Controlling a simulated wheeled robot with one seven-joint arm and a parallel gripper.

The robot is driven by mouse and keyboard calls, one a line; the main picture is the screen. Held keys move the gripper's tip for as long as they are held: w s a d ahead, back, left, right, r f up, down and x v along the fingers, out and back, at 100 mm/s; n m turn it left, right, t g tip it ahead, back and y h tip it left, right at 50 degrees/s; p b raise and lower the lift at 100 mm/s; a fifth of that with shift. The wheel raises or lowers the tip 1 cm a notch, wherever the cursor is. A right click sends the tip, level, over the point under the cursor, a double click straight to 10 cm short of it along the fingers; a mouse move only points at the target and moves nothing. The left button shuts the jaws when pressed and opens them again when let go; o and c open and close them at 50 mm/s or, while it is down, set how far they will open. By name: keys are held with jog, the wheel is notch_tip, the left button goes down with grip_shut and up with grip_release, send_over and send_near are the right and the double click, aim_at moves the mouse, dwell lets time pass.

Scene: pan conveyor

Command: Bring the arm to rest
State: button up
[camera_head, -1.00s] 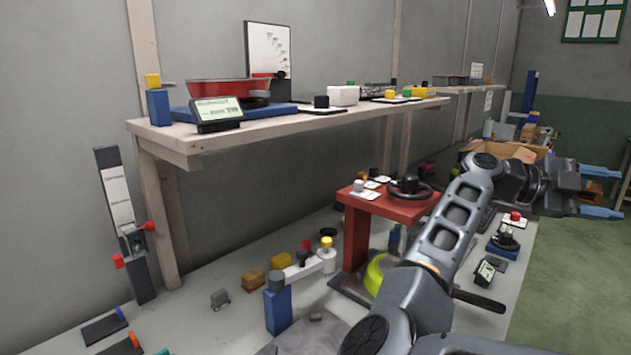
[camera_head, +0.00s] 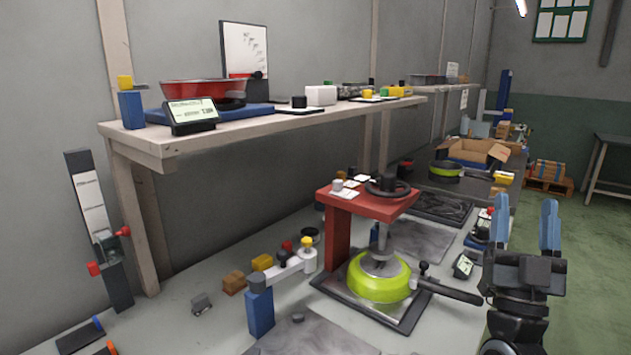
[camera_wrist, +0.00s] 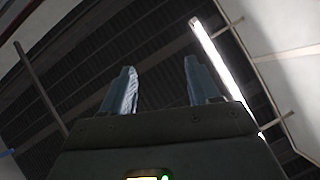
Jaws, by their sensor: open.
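My gripper (camera_head: 523,228) is at the lower right of the head view, to the right of the workbench. Its two blue fingers point upward, are spread apart and hold nothing. In the wrist view the gripper (camera_wrist: 158,88) shows open fingers against the dark ceiling and a bright lamp. Most of my arm is out of the head view.
A green pan (camera_head: 380,280) sits under a red press (camera_head: 368,204) on the bench, its handle (camera_head: 455,291) pointing toward my gripper. A shelf (camera_head: 270,127) holds a red pan (camera_head: 205,94) and a display (camera_head: 192,112). Open floor (camera_head: 575,290) lies at the right.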

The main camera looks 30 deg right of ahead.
jog(key=s+a+f+n+t+y, duration=0.3)
jog(key=a+f+n+t+y, duration=0.2)
jog(key=a+f+n+y, duration=0.7)
jog(key=s+a+f+g+y, duration=0.4)
jog(key=s+a+y, duration=0.1)
jog(key=s+a, duration=0.3)
jog(key=s+a+f+m+g+y, duration=0.1)
jog(key=s+a+f+g+y, duration=0.2)
jog(key=s+a, duration=0.5)
jog(key=s+g+y, duration=0.1)
jog(key=s+y, duration=0.1)
jog(key=s, duration=0.1)
jog(key=shift+f+g+y, duration=0.3)
jog(key=shift+f, duration=0.05)
jog(key=shift+s, duration=0.1)
